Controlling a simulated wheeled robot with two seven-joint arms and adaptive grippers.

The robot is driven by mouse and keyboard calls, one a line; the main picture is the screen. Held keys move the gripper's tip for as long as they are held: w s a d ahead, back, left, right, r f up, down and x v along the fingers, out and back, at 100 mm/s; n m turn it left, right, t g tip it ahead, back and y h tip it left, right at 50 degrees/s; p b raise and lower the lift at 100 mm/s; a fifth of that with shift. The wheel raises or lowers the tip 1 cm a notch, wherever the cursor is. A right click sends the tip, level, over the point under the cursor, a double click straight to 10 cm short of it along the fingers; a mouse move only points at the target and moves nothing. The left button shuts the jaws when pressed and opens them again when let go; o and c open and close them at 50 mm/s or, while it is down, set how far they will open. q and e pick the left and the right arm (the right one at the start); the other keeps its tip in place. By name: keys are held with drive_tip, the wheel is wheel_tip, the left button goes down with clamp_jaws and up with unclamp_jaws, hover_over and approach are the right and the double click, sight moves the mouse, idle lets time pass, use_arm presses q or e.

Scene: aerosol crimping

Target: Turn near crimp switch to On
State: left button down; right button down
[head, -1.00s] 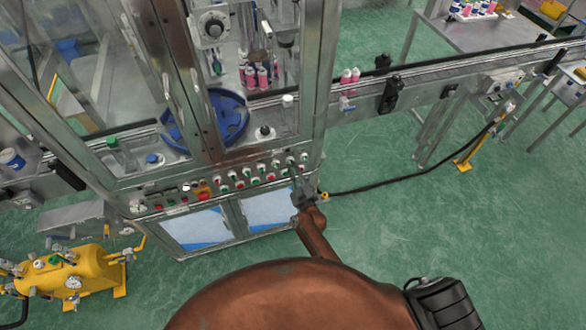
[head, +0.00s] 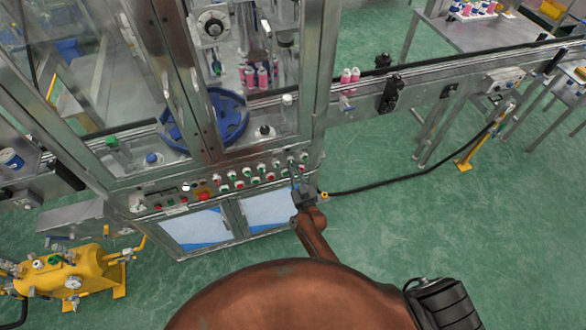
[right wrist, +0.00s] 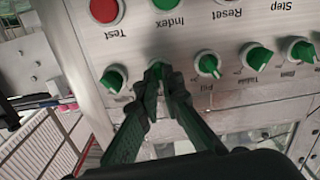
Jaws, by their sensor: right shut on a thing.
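The crimping machine's control panel (head: 240,182) carries rows of round buttons and green switches. My right gripper (right wrist: 158,74) is shut on a green switch knob (right wrist: 156,68) in the right wrist view. The fingers cover its label, so I cannot read whether it is the near crimp switch. A free green switch (right wrist: 113,77) is just left of it, and the Fill switch (right wrist: 207,63) is just right. In the head view my right gripper (head: 297,178) is at the right end of the panel. My left gripper is not in view.
A red Test button (right wrist: 104,10) and a green Index button (right wrist: 166,3) are close to the fingers. A conveyor (head: 430,80) runs off to the right. A yellow tank (head: 70,280) stands at lower left.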

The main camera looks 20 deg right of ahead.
drive_tip(key=m, duration=0.7)
drive_tip(key=shift+b, duration=0.4)
idle(0.3)
drive_tip(key=c, duration=2.1)
unclamp_jaws()
drive_tip(key=shift+s, duration=0.1)
drive_tip(key=s, duration=1.1)
drive_tip(key=shift+s+d, duration=0.25)
drive_tip(key=shift+s, duration=0.15)
